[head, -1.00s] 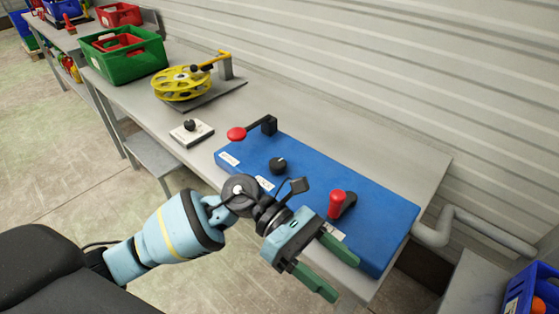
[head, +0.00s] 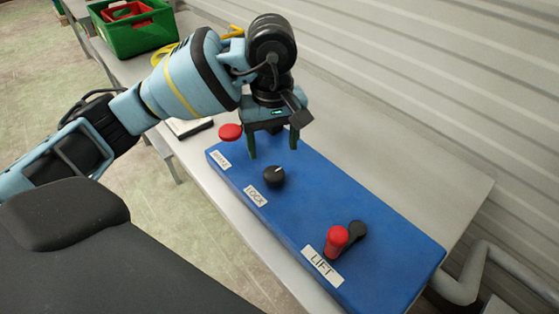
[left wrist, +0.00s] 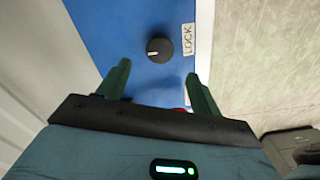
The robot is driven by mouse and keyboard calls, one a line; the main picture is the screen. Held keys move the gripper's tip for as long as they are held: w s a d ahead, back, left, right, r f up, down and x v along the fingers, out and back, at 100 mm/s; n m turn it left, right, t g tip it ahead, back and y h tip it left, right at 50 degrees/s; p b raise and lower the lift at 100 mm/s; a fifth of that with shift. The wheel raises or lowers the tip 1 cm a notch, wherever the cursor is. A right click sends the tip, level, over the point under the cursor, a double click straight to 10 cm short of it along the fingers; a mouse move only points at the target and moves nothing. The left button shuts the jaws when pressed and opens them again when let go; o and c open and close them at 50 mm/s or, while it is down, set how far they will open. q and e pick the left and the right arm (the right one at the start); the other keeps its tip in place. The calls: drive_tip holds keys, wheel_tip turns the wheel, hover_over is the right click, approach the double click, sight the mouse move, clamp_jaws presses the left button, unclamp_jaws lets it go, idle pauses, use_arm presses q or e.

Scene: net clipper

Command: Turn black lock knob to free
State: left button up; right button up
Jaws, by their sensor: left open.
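The black lock knob (head: 274,176) sits on the blue panel (head: 330,195), beside the white LOCK label (head: 256,196). It has a pale pointer mark on top. In the left wrist view the knob (left wrist: 159,49) lies ahead of the fingertips, with its mark pointing left. My left gripper (head: 273,146) is open and empty above the panel, behind the knob and apart from it. Its green fingers point down; in the left wrist view they (left wrist: 158,80) stand on either side of the knob's line. My right gripper is not in view.
A red-topped lever (head: 230,132) stands close by the left fingers at the panel's left end. A red lift handle (head: 337,238) with a black base is at the right. A green crate (head: 150,38) is at the back left. A ridged wall runs behind the table.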

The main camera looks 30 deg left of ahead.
sight(274, 173)
use_arm(q)
drive_tip(key=shift+s+f, duration=0.1)
drive_tip(key=shift+f, duration=0.5)
wheel_tip(274, 173, down, 7)
drive_tip(key=shift+r, duration=0.15)
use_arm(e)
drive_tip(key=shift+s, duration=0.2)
use_arm(q)
drive_tip(key=c, duration=1)
